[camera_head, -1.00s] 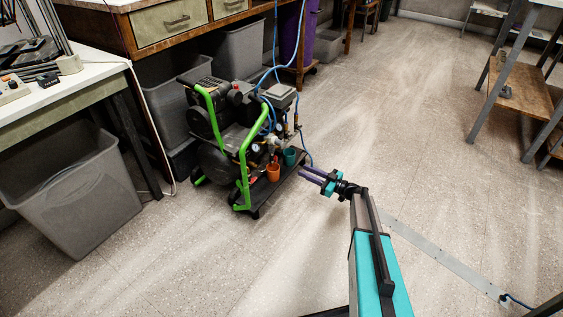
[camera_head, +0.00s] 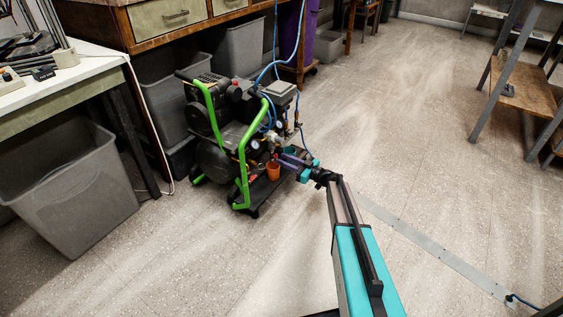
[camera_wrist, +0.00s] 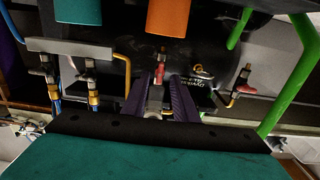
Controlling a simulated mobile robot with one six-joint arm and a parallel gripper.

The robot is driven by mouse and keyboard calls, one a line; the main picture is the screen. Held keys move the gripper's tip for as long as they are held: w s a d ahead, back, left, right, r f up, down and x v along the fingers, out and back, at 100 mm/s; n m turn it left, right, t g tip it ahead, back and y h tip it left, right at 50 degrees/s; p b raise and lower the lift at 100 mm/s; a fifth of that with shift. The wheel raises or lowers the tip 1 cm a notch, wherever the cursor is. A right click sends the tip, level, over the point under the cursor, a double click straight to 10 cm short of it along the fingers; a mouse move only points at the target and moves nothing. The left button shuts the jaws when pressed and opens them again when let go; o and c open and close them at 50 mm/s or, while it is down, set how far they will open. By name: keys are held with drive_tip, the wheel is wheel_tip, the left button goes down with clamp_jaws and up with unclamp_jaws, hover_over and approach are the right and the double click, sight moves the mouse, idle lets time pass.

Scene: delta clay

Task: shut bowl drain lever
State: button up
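The compressor (camera_head: 222,150) with a green frame stands on the floor. In the wrist view, a small valve with a red lever (camera_wrist: 160,72) shows between the purple fingers of my gripper (camera_wrist: 159,88). A second red lever (camera_wrist: 243,76) sits to the right of the fingers, and more small valves (camera_wrist: 92,80) line a bar on the left. I cannot tell for sure which is the bowl drain lever. My gripper is open, its fingers apart on both sides of the middle valve; contact is not clear. In the head view my gripper (camera_head: 289,160) reaches the compressor's right side.
Blue hoses run upward from the compressor. A grey bin (camera_head: 75,185) stands left.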

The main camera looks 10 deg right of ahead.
drive_tip(key=shift+x, duration=0.9)
clamp_jaws()
